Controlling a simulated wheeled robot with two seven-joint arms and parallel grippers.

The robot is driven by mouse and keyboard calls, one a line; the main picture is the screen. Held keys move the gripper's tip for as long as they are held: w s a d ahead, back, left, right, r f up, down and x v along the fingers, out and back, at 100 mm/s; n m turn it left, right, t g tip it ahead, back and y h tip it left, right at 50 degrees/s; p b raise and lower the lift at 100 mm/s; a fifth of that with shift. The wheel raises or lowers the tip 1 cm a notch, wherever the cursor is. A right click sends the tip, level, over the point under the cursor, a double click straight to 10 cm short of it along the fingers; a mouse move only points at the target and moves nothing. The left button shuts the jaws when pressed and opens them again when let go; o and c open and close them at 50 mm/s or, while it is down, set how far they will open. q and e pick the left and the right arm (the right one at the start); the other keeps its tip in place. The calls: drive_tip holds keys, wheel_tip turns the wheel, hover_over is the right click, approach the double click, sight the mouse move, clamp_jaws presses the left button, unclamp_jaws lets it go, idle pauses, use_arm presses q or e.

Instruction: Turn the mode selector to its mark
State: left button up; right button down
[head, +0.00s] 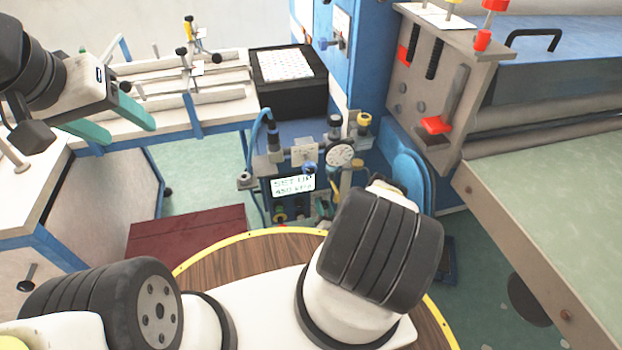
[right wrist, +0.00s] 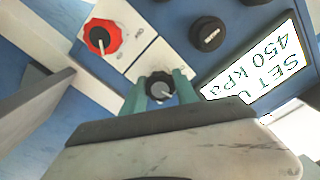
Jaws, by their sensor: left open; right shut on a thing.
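A small black knob (right wrist: 163,90) with a pale pointer, apparently the mode selector, sits on a white plate on the blue panel. My right gripper (right wrist: 160,90) has its two teal fingers on either side of the knob and is shut on it. The pointer slants toward the lower right in the right wrist view; its mark cannot be made out clearly. In the head view my right arm largely hides this gripper and the knob. My left gripper (head: 126,137) is open and empty, at the upper left near the bench edge.
A red knob (right wrist: 103,37) and a black knob (right wrist: 208,33) stand close to the gripped one. A display (right wrist: 266,64) reads "450 kPa" beside them. In the head view the control unit's display (head: 293,185) stands below gauges and valves. A black box (head: 288,92) stands behind.

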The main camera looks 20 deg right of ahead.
drive_tip(key=m, duration=1)
drive_tip(key=shift+m, duration=0.4)
drive_tip(key=shift+s+m, duration=0.1)
drive_tip(key=shift+m, duration=1.6)
drive_tip(key=shift+f, duration=0.1)
drive_tip(key=c, duration=0.9)
unclamp_jaws()
drive_tip(key=shift+c, duration=0.2)
